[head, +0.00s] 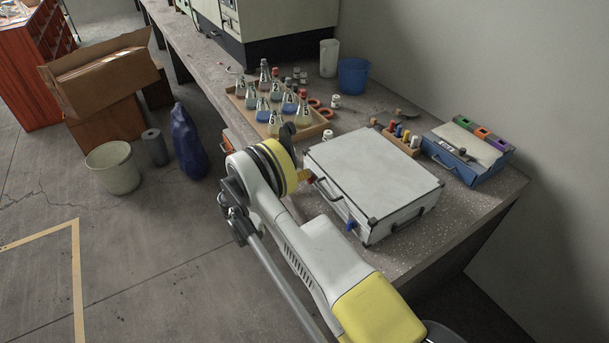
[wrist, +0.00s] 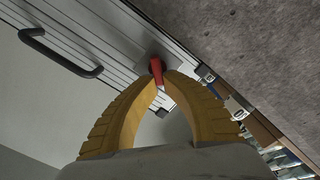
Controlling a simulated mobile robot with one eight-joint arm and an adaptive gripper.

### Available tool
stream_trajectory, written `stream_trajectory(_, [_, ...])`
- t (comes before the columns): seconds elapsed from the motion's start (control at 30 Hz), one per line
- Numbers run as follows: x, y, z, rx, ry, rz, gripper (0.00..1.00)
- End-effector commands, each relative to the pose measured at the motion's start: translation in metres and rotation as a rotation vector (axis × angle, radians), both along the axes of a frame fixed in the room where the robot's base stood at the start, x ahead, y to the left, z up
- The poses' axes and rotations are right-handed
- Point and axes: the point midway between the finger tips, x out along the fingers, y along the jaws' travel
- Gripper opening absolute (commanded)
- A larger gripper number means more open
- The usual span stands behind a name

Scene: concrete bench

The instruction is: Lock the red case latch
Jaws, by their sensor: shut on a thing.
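A closed silver-white case (head: 370,172) lies flat on the bench, and its front side with a black handle (wrist: 60,52) shows in the wrist view. The red latch (wrist: 157,70) is on this front side, near one end. My gripper (wrist: 162,84) has its yellow fingers closed around the red latch, with the tips touching it. In the head view my gripper (head: 304,177) reaches the case's left front edge, and the red latch is mostly hidden there. A blue latch (head: 351,225) sits on the same side, nearer the front corner.
A wooden tray (head: 314,131) of several flasks stands behind the case. A small rack with colored pieces (head: 402,138) and a blue organizer box (head: 440,160) stand to its right. A blue cup (head: 353,76) is farther back. Bare bench lies right of the case.

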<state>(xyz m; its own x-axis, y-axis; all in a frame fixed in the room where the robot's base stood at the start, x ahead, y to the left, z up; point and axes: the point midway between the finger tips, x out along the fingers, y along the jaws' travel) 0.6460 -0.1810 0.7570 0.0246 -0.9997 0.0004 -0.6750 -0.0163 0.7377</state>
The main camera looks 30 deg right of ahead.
Motion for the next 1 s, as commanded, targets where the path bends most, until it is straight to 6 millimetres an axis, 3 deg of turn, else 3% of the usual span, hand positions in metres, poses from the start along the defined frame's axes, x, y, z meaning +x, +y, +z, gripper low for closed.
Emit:
stream_trajectory(0.43, [0.0024, -0.0006, -0.0046, -0.006, 0.288, -0.002, 0.0])
stream_trajectory(1.0, [0.0027, -0.0006, -0.0058, -0.008, 0.361, -0.002, 0.0])
